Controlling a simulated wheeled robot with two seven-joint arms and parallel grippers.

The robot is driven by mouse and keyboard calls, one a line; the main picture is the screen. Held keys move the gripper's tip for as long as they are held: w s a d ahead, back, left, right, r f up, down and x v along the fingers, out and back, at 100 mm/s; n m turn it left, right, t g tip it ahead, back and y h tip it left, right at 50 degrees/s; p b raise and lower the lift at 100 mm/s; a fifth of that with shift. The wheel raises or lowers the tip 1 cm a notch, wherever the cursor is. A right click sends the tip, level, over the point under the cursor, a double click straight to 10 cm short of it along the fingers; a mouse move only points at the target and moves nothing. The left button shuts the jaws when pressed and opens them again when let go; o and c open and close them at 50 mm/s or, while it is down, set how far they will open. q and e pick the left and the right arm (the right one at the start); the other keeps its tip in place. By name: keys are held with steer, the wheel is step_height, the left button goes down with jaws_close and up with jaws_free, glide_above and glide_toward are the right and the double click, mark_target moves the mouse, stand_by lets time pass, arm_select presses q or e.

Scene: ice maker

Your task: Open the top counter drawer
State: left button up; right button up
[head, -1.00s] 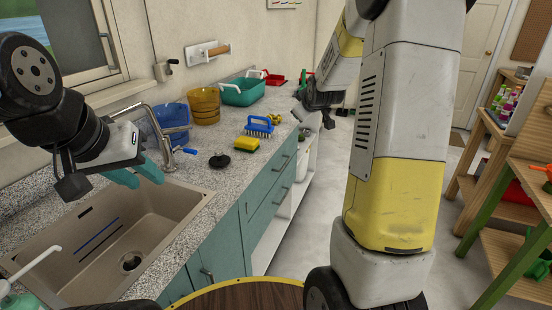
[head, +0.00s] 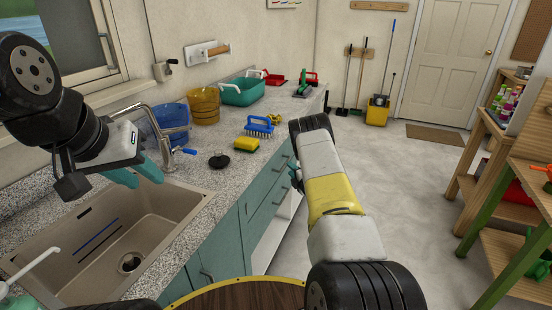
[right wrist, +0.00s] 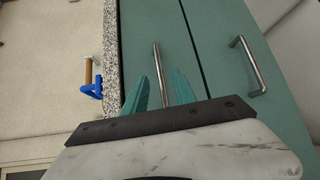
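The top counter drawer (head: 262,184) is a teal front just under the speckled countertop and looks shut. In the right wrist view its front (right wrist: 138,35) lies beside the counter edge, with a straight metal bar handle (right wrist: 157,58). My right gripper (right wrist: 160,76) is open, its two teal fingers apart on either side of this handle, with no visible grip on it. In the head view the right gripper (head: 295,178) is mostly hidden behind my forearm. My left gripper (head: 140,172) is open and empty above the sink.
A second drawer (right wrist: 222,35) with its own handle (right wrist: 250,65) is below the top one. The sink (head: 95,235), blue brush (head: 260,125), yellow sponge (head: 246,144) and bins sit along the counter (head: 215,185). A round wooden surface (head: 240,295) is in front.

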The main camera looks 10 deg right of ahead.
steer(key=x, duration=0.7)
steer(key=shift+d, duration=0.1)
steer(key=shift+c, duration=0.2)
jaws_close()
steer(key=shift+s, duration=0.1)
stand_by(1.0)
